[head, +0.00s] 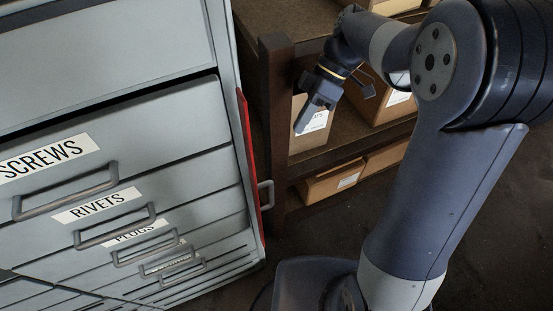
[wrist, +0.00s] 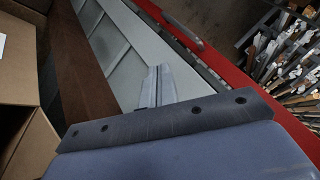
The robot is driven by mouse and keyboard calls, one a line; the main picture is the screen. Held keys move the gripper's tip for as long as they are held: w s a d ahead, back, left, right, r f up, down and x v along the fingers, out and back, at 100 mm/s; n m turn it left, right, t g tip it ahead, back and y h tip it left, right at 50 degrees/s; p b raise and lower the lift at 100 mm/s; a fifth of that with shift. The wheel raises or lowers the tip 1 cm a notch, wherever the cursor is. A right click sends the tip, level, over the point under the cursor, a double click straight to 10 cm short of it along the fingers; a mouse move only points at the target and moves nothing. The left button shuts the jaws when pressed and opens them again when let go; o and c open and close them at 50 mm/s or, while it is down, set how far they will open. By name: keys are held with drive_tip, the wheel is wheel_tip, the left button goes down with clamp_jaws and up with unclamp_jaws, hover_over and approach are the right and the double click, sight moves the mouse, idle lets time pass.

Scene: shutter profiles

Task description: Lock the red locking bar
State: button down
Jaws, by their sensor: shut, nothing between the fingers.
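The red locking bar (head: 249,165) is a tall narrow strip along the right edge of the grey drawer cabinet (head: 225,40), seen nearly edge-on. A grey handle (head: 266,194) sticks out from it to the right. In the wrist view the red bar (wrist: 225,72) runs diagonally, with its handle (wrist: 184,30) near the top. My gripper (head: 301,128) is shut and empty, to the right of the bar and above the handle in the head view. Its fingers (wrist: 157,86) show in the wrist view, apart from the handle. Whether they touch anything is unclear.
The cabinet's drawers carry labels such as SCREWS (head: 45,158) and RIVETS (head: 97,205), with protruding handles. A brown shelf post (head: 276,100) and cardboard boxes (head: 330,182) stand behind my gripper. Dark floor is clear at the lower right.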

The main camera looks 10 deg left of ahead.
drive_tip(key=shift+s, duration=0.1)
drive_tip(key=s+a+f+p, duration=0.2)
drive_tip(key=s+a+f, duration=0.2)
drive_tip(key=s+f, duration=0.4)
drive_tip(key=shift+s+p, duration=0.25)
drive_tip(key=shift+p, duration=0.15)
